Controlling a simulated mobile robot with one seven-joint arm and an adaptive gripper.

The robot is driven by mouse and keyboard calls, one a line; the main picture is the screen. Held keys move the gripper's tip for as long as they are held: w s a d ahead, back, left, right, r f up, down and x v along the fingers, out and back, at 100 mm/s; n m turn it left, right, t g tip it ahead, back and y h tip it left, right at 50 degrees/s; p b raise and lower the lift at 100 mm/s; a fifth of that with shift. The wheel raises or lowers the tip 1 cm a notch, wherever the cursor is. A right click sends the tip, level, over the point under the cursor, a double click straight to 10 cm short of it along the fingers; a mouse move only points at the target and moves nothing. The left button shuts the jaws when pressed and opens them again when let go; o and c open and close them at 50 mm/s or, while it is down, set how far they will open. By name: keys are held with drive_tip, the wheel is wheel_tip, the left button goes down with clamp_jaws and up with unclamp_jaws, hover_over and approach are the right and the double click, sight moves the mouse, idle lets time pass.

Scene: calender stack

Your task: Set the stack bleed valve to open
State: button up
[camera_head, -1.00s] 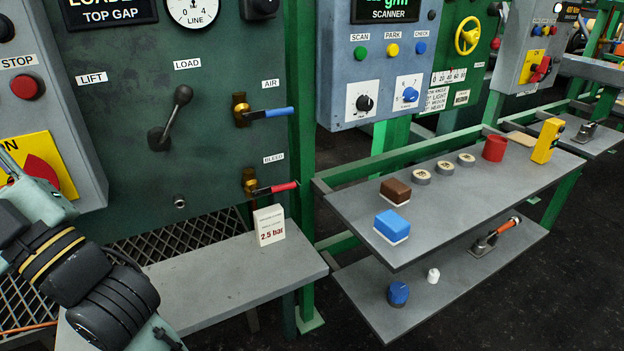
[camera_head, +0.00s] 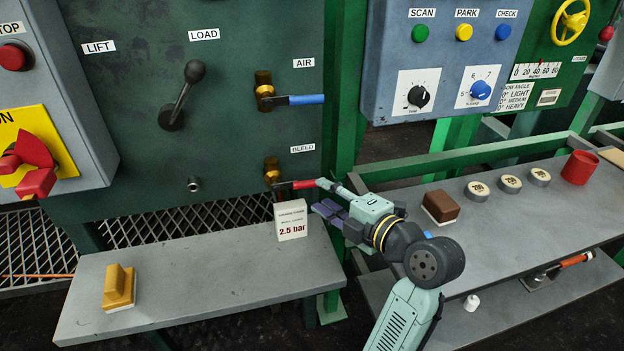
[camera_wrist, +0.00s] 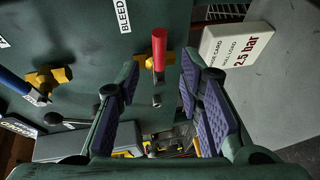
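The stack bleed valve is on the green panel under the BLEED label. It has a brass body (camera_head: 272,171) and a red lever (camera_head: 296,185) that points right, roughly level. My gripper (camera_head: 322,196) is at the lever's right end. In the wrist view my gripper (camera_wrist: 159,72) is open, with its two purple-padded fingers apart. The red lever (camera_wrist: 159,50) shows between and beyond the fingertips, with clear gaps on both sides there. I cannot tell whether the lever tip is inside the finger gap.
The blue-handled AIR valve (camera_head: 300,99) is just above. A 2.5 bar card (camera_head: 291,220) stands on the grey shelf (camera_head: 200,290) close below the lever. A green post (camera_head: 342,100) and a second shelf (camera_head: 500,225) with several items lie to the right.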

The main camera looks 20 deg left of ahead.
sight(309, 186)
drive_tip(key=p+x, duration=0.1)
drive_tip(key=x, duration=0.6)
drive_tip(key=shift+p, duration=0.3)
drive_tip(key=shift+c, duration=0.5)
clamp_jaws()
